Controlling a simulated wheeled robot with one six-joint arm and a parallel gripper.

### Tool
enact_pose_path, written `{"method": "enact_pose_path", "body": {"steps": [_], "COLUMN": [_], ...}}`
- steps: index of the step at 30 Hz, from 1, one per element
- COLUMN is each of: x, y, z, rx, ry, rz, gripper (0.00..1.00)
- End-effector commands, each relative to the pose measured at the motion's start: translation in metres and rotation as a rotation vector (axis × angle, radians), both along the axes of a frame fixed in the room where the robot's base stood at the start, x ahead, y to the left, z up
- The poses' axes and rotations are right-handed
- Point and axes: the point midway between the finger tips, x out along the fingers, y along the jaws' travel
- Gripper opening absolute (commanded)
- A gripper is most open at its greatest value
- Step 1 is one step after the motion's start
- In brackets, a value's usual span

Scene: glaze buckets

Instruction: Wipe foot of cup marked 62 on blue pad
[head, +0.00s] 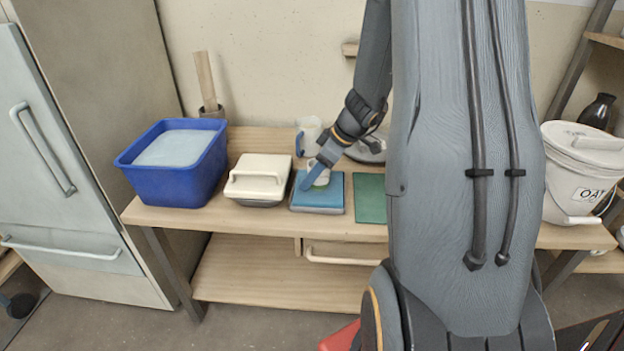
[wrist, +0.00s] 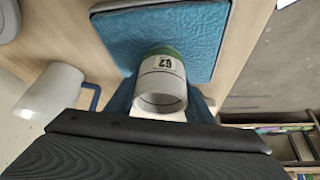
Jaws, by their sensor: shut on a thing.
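The cup marked 62 (wrist: 163,82) is pale grey with a green band at the end toward the pad, and its number shows in the wrist view. In the head view the cup (head: 319,177) is over the blue pad (head: 318,201), partly hidden by my gripper (head: 312,178). My gripper is shut on the cup. In the wrist view the cup's open mouth faces the camera and its green end meets the blue pad (wrist: 125,38) or is very close to it; I cannot tell which.
A blue tub (head: 172,175) of pale liquid and a lidded cream box (head: 260,178) stand left of the pad. A green mat (head: 370,198) lies right. My arm hides the bench's right part.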

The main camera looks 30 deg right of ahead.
Motion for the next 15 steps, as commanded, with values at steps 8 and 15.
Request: {"method": "enact_pose_path", "body": {"steps": [8,15], "x": [0.018,0.029], "y": [-0.012,-0.02], "z": [0.0,0.001], "rx": [-0.001,-0.001], "ry": [-0.001,-0.002], "rz": [-0.001,-0.001], "gripper": [0.21,0.21]}}
